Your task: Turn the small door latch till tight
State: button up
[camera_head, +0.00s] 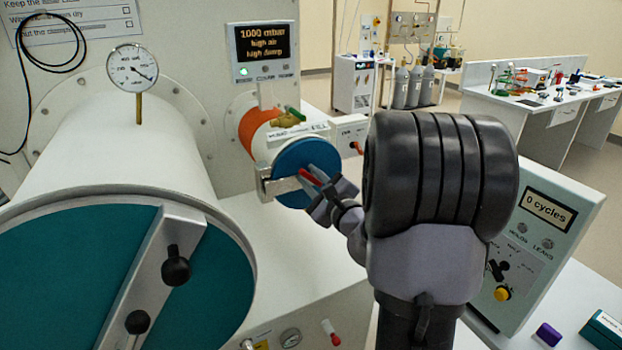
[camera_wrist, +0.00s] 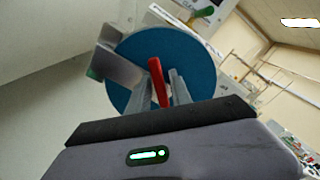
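The small door (camera_head: 296,160) is a round blue disc on the end of a short white tube. A metal bar (camera_head: 281,186) crosses its edge; it also shows in the wrist view (camera_wrist: 118,68). The red latch handle (camera_head: 309,178) stands out from the disc and is tilted in the wrist view (camera_wrist: 158,82). My gripper (camera_head: 328,190) is at the small door's face. In the wrist view its fingers (camera_wrist: 160,88) stand apart on either side of the red handle, with a gap showing on the right side. Contact on the left is unclear.
A large teal door (camera_head: 80,285) with a grey bar and black knobs fills the lower left. A gauge (camera_head: 132,68) stands above its chamber. A display (camera_head: 262,43) reads 1000 mbar. A cycle counter box (camera_head: 540,250) stands right.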

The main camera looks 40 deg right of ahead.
grip_shut()
jog(key=shift+r+m, duration=0.1)
jog(key=shift+m, duration=0.2)
jog(key=m+p, duration=0.2)
jog(key=m, duration=0.1)
jog(key=shift+d+r, duration=0.1)
jog(key=m+p, duration=0.3)
jog(key=m, duration=0.1)
jog(key=shift+s+d+m+p, duration=0.1)
jog(key=shift+m+p, duration=0.2)
jog(key=shift+p, duration=0.1)
jog(key=m+p, duration=0.4)
jog(key=m, duration=0.1)
jog(key=shift+d+p, duration=0.15)
jog(key=shift+p, duration=0.15)
jog(key=m+p, duration=0.3)
jog(key=m, duration=0.1)
jog(key=shift+d+f+m+p, duration=0.1)
jog(key=shift+f+m+p, duration=0.1)
jog(key=shift+m+p, duration=0.2)
